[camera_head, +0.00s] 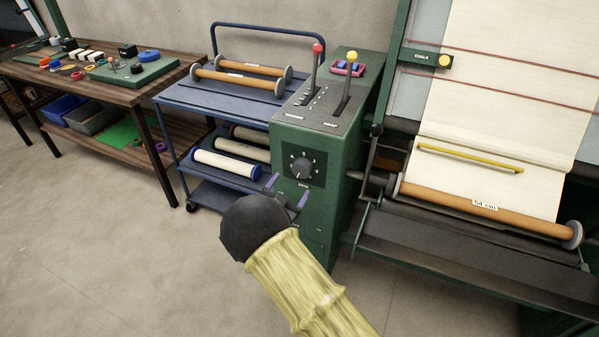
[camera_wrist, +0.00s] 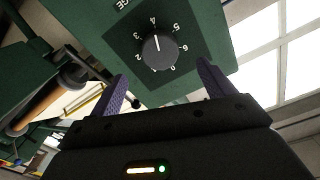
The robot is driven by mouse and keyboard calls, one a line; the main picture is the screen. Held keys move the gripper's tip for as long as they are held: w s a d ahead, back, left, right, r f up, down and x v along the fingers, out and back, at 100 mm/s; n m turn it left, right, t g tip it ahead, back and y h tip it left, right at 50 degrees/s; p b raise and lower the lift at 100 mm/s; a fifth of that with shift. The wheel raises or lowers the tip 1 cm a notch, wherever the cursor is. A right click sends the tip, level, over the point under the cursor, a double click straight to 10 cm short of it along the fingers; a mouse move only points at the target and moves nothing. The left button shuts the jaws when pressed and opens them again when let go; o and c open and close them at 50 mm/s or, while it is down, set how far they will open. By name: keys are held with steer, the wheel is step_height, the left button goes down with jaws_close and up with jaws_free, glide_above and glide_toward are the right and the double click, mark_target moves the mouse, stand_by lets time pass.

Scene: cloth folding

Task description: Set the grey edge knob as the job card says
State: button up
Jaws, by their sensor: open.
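The dark grey round knob (camera_head: 301,168) sits on a black dial plate on the front of the green console (camera_head: 339,150). In the wrist view the knob (camera_wrist: 159,50) has a white pointer line aimed close to the 4 on a 0 to 6 scale. Letters ending in "GE" show by the dial. My gripper (camera_head: 287,191) has purple fingers, open and empty, below and in front of the knob. In the wrist view the fingers (camera_wrist: 162,74) stand apart to either side, clear of the knob. I cannot make out a job card.
Red and yellow levers (camera_head: 347,78) stand on the console top. A blue cart (camera_head: 180,92) with rolls is at its left, a wooden table (camera_head: 130,88) beyond. At right, a cloth machine holds a roller (camera_head: 450,203) labelled 54 cm. The floor at left is clear.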

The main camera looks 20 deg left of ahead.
mark_target(300, 171)
steer(key=w, duration=0.8)
steer(key=shift+d, duration=0.3)
steer(key=shift+c, duration=0.4)
steer(key=c, duration=0.9)
